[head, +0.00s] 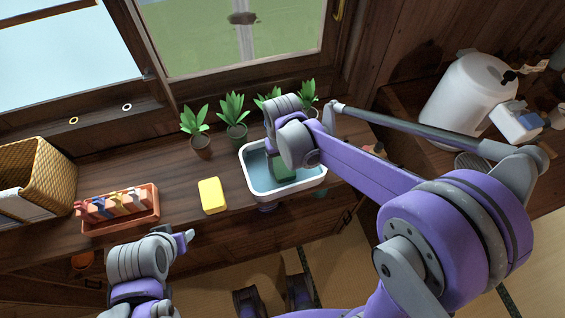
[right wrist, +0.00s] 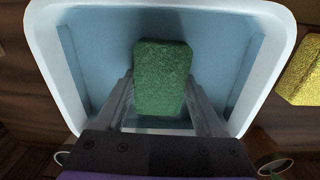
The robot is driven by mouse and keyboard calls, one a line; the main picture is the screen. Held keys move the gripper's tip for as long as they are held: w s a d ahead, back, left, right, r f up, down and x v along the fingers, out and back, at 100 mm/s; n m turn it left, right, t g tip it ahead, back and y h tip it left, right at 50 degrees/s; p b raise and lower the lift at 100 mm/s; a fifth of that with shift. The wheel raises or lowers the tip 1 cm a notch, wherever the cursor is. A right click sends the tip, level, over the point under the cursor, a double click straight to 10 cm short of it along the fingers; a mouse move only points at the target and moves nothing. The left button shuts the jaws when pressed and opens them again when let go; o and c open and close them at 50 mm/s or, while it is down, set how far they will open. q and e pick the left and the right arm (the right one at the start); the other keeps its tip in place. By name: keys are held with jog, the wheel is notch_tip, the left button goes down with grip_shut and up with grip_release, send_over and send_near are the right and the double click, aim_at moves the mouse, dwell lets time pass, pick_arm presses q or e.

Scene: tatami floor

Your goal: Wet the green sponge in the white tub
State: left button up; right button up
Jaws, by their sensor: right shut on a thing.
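The white tub (head: 246,171) stands on the wooden counter below the window, with bluish water inside. Its white rim also frames the right wrist view (right wrist: 40,62). My right gripper (right wrist: 163,105) reaches down into the tub and is shut on the green sponge (right wrist: 160,75). In the head view the green sponge (head: 283,172) shows partly below my wrist, inside the tub walls. How deep it sits in the water is hard to tell. My left gripper (head: 187,238) is empty in front of the counter, left of the tub; its finger gap does not show clearly.
A yellow sponge (head: 212,195) lies left of the tub. Further left are a terracotta tray (head: 122,222) of small items and a wicker basket (head: 58,177). Several potted plants (head: 234,122) stand behind the tub. A white dispenser (head: 470,95) is at the right.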

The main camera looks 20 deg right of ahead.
aim_at(283, 164)
jog(key=shift+r+p, duration=2.15)
jog(key=shift+r, duration=1.35)
pick_arm(q)
jog(key=r, duration=0.1)
jog(key=w+r, duration=0.1)
jog(key=r, duration=0.3)
jog(key=shift+w, duration=0.25)
